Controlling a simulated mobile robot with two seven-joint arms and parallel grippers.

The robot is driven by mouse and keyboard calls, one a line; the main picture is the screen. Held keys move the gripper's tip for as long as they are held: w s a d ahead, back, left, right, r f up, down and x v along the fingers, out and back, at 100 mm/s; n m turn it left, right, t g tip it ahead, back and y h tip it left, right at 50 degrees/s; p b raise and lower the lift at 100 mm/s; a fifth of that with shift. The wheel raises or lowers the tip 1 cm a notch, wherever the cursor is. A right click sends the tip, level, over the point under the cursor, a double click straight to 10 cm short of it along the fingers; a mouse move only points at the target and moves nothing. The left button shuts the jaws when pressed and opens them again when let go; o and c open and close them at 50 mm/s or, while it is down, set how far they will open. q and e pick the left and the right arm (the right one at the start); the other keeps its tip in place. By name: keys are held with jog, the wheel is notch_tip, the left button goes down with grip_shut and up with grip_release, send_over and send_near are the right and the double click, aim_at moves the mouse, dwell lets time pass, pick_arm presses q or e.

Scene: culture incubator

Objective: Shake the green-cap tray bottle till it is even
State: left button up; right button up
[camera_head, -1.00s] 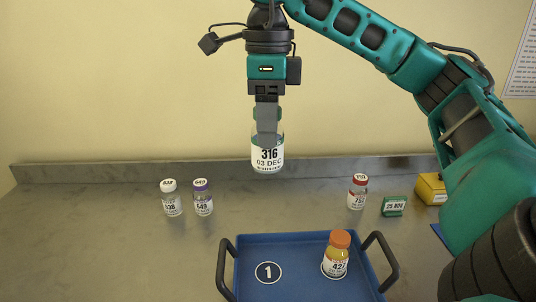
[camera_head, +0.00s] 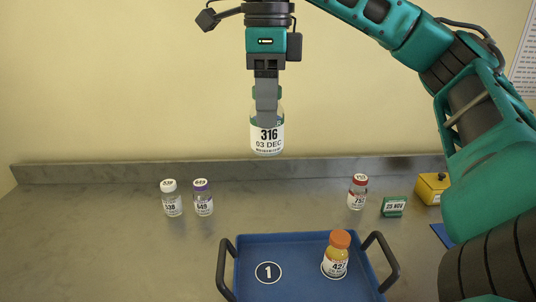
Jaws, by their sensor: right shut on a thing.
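The bottle labelled 316, 03 DEC (camera_head: 268,138) hangs upright in the air, above the back of the bench. My right gripper (camera_head: 266,112) is shut on it from above and its finger covers most of the cap; a bit of green shows beside the finger. The blue tray (camera_head: 300,288) stands on the bench below. It holds an orange-capped bottle (camera_head: 337,257) on its right side and a bare spot marked 1 (camera_head: 268,272) on its left. My left gripper is not in view.
A white-capped bottle (camera_head: 171,200) and a purple-capped bottle (camera_head: 203,198) stand at the left. A red-capped bottle (camera_head: 357,193), a green date block reading 25 NOV (camera_head: 394,207) and a yellow box (camera_head: 431,188) stand at the right. The far left bench is clear.

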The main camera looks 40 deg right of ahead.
aim_at(268, 134)
notch_tip(268, 134, down, 6)
jog(key=shift+r, duration=0.25)
notch_tip(268, 134, up, 7)
jog(key=shift+r, duration=0.15)
notch_tip(268, 134, down, 7)
jog(key=shift+f, duration=0.15)
dwell(0.3)
dwell(0.4)
